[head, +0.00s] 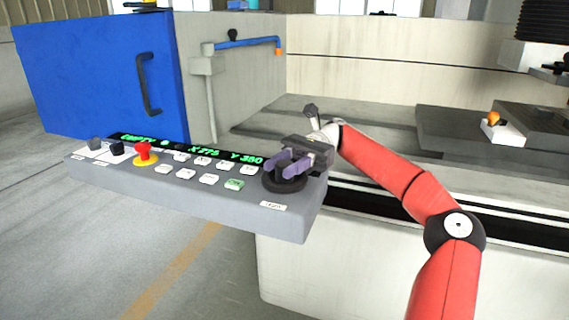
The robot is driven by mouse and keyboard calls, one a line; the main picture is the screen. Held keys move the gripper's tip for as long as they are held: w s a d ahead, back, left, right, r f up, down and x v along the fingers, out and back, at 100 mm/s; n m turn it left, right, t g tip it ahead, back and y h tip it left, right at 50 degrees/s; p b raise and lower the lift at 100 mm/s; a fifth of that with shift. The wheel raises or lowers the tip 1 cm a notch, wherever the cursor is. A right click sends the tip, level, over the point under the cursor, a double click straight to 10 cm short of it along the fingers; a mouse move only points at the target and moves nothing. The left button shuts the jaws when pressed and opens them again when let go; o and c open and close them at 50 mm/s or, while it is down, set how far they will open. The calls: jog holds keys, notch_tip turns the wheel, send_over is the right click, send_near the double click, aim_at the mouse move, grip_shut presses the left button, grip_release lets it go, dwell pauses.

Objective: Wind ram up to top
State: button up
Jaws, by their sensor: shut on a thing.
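My gripper (286,167) is at the right end of the grey control panel (225,200).
The panel also bears a red stop button (143,152), two dark switches, several white buttons and a green-lit display (200,149). A blue door (100,75) stands behind at left. An orange-knobbed white block (501,130) sits at right.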

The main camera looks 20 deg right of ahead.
jog(key=shift+n+g+h, duration=1)
jog(key=shift+g, duration=0.2)
jog(key=o, duration=1)
jog(key=shift+c, duration=0.2)
